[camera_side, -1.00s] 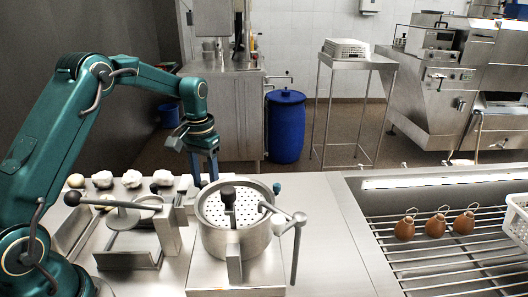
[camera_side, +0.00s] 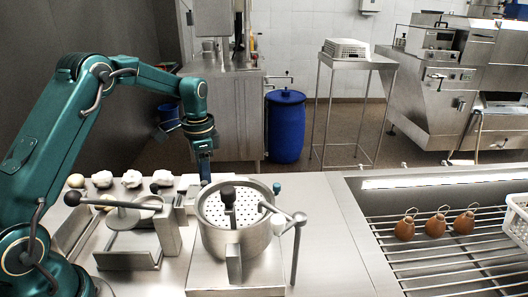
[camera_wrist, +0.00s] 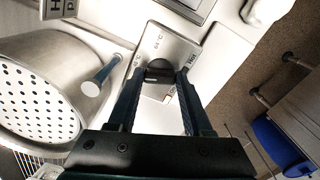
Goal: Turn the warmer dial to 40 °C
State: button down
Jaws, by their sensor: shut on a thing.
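The warmer dial (camera_wrist: 159,72) is a dark knob on a small steel panel (camera_wrist: 160,42) with printed marks around it. The marks are too small to read surely, so I cannot tell the setting. My gripper (camera_wrist: 158,77) points down with its two blue fingers shut on the sides of the knob. In the side view my gripper (camera_side: 205,180) is behind the steel pot (camera_side: 234,240), its fingers lined up one behind the other. The dial itself is hidden there.
The perforated pot and its blue-tipped handle (camera_wrist: 92,87) are close left of my fingers in the wrist view. A press with a black-knobbed lever (camera_side: 72,198) stands left of the pot. White lumps (camera_side: 102,179) lie behind it. The counter right of the pot is clear.

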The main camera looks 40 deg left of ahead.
jog(key=shift+m, duration=1.9)
jog(key=shift+c, duration=1.6)
grip_release()
jog(key=shift+r, duration=2.6)
